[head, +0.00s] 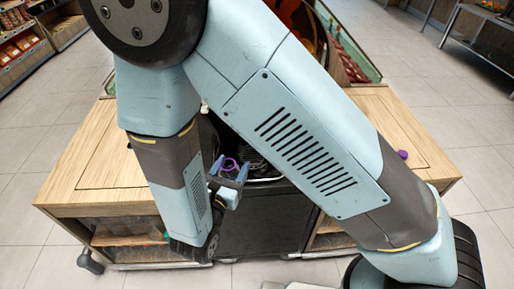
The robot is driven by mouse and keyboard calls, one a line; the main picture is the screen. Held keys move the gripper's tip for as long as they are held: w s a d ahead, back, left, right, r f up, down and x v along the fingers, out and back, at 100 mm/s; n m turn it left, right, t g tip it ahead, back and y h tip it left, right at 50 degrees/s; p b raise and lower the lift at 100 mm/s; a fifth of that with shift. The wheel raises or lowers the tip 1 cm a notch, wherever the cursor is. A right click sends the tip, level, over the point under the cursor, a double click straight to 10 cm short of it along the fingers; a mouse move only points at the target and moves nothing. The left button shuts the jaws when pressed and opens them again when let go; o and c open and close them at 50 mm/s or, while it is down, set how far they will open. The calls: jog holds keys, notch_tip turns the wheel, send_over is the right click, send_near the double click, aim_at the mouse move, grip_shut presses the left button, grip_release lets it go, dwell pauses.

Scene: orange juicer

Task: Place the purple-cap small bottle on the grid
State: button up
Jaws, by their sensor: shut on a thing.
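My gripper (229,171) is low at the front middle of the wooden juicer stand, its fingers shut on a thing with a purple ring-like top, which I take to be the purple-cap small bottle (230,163). The body of the bottle is hidden by the fingers and too small to make out. A dark metal grid (254,160) shows in part just right of and behind the gripper, in the recess of the stand. My arm hides much of it. I cannot tell whether the bottle touches the grid.
A second purple round thing (402,154) lies on the right wooden top, beside my arm. The left wooden top (112,165) is bare. The juicer's orange and dark body (302,22) stands behind, mostly hidden by my arm. Shelves with goods (22,45) are at the far left.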

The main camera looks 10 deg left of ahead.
jog(key=w+d, duration=0.1)
jog(key=w, duration=0.8)
jog(key=w+d+f, duration=0.1)
jog(key=w, duration=0.8)
jog(key=shift+d+f, duration=0.25)
jog(key=shift+d, duration=0.1)
jog(key=shift+s+f, duration=0.1)
jog(key=o, duration=0.8)
jog(key=shift+c, duration=0.2)
jog(key=s+a, duration=0.1)
jog(key=s, duration=1)
jog(key=shift+s+a, duration=0.35)
jog(key=shift+s, duration=0.05)
